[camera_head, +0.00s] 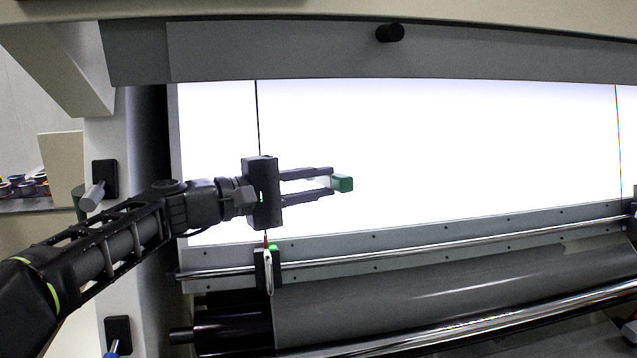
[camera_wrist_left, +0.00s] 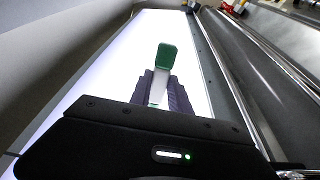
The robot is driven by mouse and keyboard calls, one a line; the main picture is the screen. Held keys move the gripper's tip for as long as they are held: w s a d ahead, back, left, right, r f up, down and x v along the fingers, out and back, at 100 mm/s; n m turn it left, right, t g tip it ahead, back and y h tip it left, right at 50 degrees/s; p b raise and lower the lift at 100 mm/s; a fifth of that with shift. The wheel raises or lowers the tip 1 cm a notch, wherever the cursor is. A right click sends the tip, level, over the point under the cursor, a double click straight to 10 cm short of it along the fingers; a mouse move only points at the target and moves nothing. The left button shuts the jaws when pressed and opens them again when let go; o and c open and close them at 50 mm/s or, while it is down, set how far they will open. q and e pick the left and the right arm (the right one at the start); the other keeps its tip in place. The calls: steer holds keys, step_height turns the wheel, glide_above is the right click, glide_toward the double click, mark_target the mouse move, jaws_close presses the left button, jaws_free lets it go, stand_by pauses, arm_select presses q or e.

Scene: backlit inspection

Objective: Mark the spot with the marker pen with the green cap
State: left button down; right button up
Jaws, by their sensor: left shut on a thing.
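My left gripper (camera_head: 331,182) reaches in from the left in front of the bright backlit panel (camera_head: 470,140). It is shut on the marker pen with the green cap (camera_head: 342,183). The green cap sticks out past the fingertips, to the right in the head view. The left wrist view shows the green cap (camera_wrist_left: 166,57) and part of the pale barrel (camera_wrist_left: 158,88) between the two dark fingers. I cannot tell whether the pen touches the panel. No clear spot shows on the bright panel. My right gripper is not in view.
A small dark holder (camera_head: 260,272) with a white-and-green item hangs on the metal rail below the panel. A grey roller (camera_head: 430,300) and shiny bars run along the front. Jars (camera_head: 25,186) stand on a shelf at far left. A dark vertical line (camera_head: 257,115) crosses the panel's left part.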

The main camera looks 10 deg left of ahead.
arm_select(q)
steer(key=shift+w+a+f, duration=0.15)
steer(key=shift+w, duration=0.25)
stand_by(0.6)
steer(key=shift+s+d+r+b, duration=0.15)
steer(key=shift+s+d+b, duration=0.15)
steer(key=shift+s, duration=0.25)
steer(key=shift+s+d+r+b, duration=0.15)
steer(key=shift+s+b, duration=0.2)
steer(key=shift+s, duration=0.2)
steer(key=shift+s+d+r+b, duration=0.2)
steer(key=shift+s+d+r, duration=0.1)
steer(key=shift+s, duration=0.35)
steer(key=shift+s+d+r+b, duration=0.2)
steer(key=shift+s+d+r, duration=0.05)
steer(key=shift+s, duration=0.4)
steer(key=shift+s+d+r+b, duration=0.2)
steer(key=shift+s+d+r, duration=0.1)
steer(key=shift+s, duration=0.35)
